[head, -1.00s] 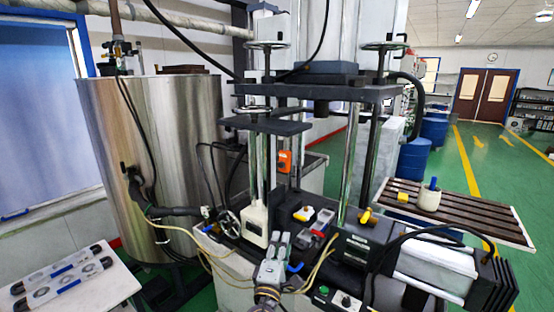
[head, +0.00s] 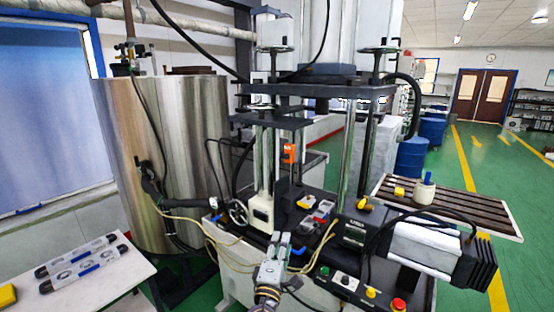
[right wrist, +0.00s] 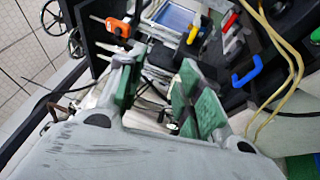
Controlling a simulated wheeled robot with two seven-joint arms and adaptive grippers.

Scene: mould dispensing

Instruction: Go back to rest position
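My right gripper (head: 279,243) is in the lower middle of the head view, in front of the black machine base. In the right wrist view its two green-padded fingers (right wrist: 160,90) stand apart. I see nothing held between them. The dispensing machine (head: 346,155), with its steel posts and black plates, stands beyond the gripper. A blue-handled part (right wrist: 247,75) of the machine lies close to the right finger in the wrist view; I cannot tell whether they touch. My left gripper is not in view.
A large steel tank (head: 165,160) stands at the left. A white table (head: 125,275) with silver blocks and a yellow item is at lower left. A slatted table (head: 450,205) holds a white pot (head: 424,192) at right. Green floor is open behind it.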

